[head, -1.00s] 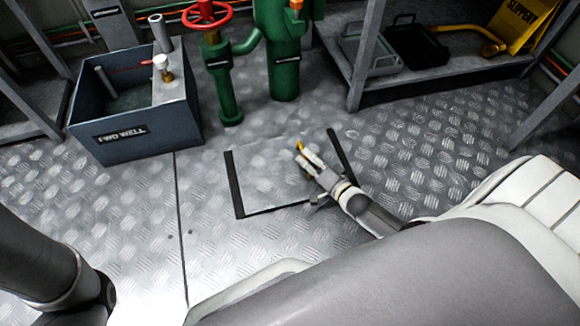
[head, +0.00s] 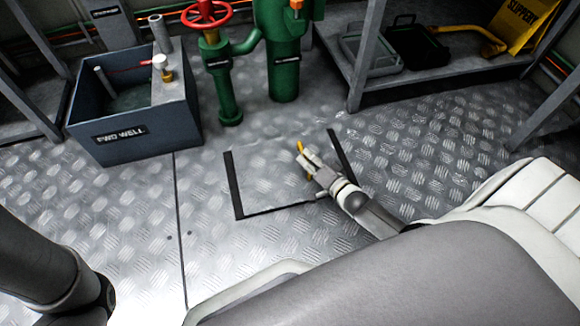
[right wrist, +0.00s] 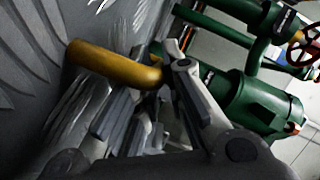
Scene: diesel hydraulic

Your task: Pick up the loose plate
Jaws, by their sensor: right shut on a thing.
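The loose plate (head: 265,175) is a square piece of grey tread plate in the floor, with dark strips along its left and right sides. It looks flat in the floor. A yellow handle (head: 300,147) shows at the plate's right part. The same handle is a thick yellow bar in the right wrist view (right wrist: 115,65). My right gripper (head: 309,164) is low over the plate and shut on the handle. Its fingers (right wrist: 150,110) hide part of the grip. My left gripper is out of view; only part of my left arm shows at the lower left.
A dark blue box (head: 130,135) labelled WELL stands left of the plate. Green pipework (head: 284,60) with a red handwheel (head: 207,14) stands behind. A shelf (head: 430,75) with trays is at the back right. The floor around the plate is clear.

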